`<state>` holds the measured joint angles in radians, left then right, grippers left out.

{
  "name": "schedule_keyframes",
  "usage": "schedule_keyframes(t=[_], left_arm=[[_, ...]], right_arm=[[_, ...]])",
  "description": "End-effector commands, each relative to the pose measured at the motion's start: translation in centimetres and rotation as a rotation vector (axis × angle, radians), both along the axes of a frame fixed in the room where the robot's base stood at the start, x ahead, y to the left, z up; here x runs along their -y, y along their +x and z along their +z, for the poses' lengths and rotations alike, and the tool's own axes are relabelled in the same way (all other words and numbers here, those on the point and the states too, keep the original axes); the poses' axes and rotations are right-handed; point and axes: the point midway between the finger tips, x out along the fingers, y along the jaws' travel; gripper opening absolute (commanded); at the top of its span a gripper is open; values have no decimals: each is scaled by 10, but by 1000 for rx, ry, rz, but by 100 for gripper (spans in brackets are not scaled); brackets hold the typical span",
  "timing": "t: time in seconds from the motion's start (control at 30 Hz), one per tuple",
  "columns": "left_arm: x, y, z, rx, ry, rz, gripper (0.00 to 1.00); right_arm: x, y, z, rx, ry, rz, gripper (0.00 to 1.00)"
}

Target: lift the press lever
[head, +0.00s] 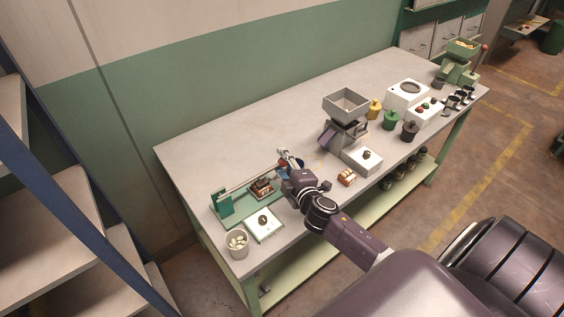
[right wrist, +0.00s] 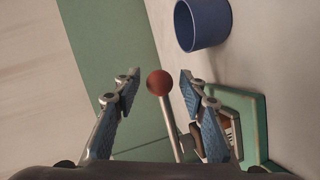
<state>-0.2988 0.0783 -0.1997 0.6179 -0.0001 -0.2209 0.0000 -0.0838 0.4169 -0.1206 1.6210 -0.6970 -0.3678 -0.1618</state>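The press stands on a green base (head: 238,209) at the left part of the workbench, and part of that base also shows in the right wrist view (right wrist: 256,112). Its pale lever (head: 247,181) runs low and slanting from the green post (head: 222,203) toward my right gripper (head: 284,156). In the right wrist view the lever's rod (right wrist: 171,124) ends in a red ball knob (right wrist: 159,82). The knob appears between the two open fingertips of my right gripper (right wrist: 160,76), with a gap on each side. My left gripper is out of view.
A blue cup (right wrist: 205,24) stands close beyond the fingers. A white box with a dark knob (head: 264,224) and a bowl (head: 237,243) lie near the left front. A grey hopper (head: 346,104) stands right of my gripper. The back left bench top is clear.

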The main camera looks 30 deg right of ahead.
Motion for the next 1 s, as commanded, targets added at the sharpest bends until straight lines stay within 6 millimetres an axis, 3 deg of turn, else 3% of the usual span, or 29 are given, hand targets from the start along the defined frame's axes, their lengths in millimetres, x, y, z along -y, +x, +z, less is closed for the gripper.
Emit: schedule_keyframes(t=[0.1,0.3,0.63,1.0], left_arm=[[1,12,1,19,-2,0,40],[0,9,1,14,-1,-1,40],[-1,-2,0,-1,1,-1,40],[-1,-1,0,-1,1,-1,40]], right_arm=[[0,2,-1,-1,0,0,39],[0,2,-1,-1,0,0,38],[0,1,-1,-1,0,-1,1],[0,2,0,-1,-5,0,0]])
